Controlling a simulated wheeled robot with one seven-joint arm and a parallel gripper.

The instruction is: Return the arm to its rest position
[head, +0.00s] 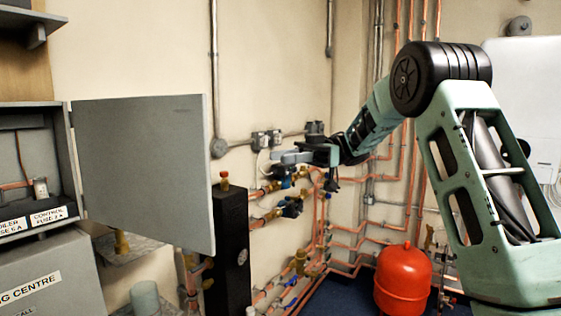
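My arm comes in from the right of the head view and bends over at a black joint. Its gripper (292,156) is extended to the left, in front of the cream wall and level with the small wall boxes. The gripper looks small and is seen from the side. I cannot make out a gap between the fingers or anything held in them. The copper manifold (300,262), with its brass and blue-handled valves, lies below the gripper. I cannot tell whether the gripper touches any valve or pipe.
A grey cabinet door (143,170) stands open at the left, beside its cabinet (66,150). A black block (231,240) with a red cap stands behind the door. A red tank (403,280) is on the blue floor. Copper pipes (412,170) run up the wall behind my arm.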

